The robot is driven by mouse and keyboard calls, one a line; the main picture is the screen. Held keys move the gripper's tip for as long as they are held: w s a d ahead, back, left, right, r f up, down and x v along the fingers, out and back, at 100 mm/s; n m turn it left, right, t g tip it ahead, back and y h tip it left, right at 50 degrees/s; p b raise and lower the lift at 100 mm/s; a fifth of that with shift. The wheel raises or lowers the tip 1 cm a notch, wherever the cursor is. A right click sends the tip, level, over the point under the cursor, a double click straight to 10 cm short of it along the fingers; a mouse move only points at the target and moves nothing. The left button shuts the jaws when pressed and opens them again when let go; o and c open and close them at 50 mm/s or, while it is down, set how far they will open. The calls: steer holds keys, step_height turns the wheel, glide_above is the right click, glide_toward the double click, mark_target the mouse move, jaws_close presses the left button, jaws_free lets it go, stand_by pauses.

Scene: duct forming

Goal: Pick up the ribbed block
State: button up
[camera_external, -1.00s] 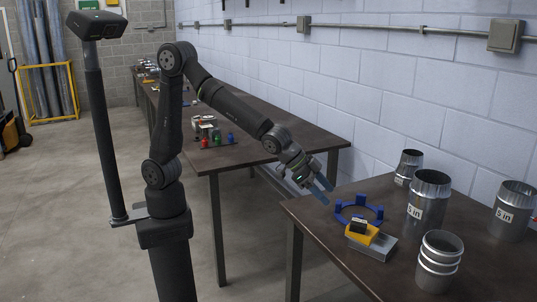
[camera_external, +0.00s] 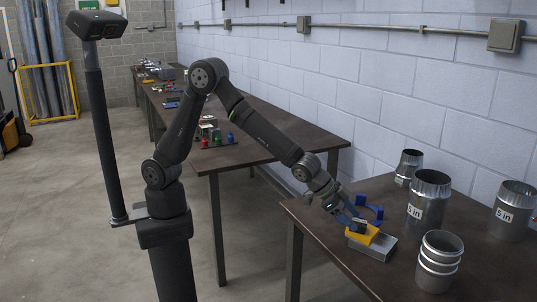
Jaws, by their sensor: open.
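A small dark block (camera_external: 360,222) sits on a yellow block (camera_external: 362,236), which lies on a grey metal block (camera_external: 380,247) on the near table. The dark block looks most like the ribbed block, but ribs are too small to make out.
A blue ring with posts (camera_external: 376,212) stands just behind the blocks. Metal duct pieces stand to the right: a tall one (camera_external: 428,200), a ribbed one (camera_external: 440,262), one at the far right (camera_external: 512,212) and a small one behind. The table's (camera_external: 325,235) left front is clear.

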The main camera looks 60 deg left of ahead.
mark_target(362, 224)
steer(key=shift+x, duration=1.35)
steer(key=c, duration=1)
jaws_close()
steer(key=shift+r, duration=0.15)
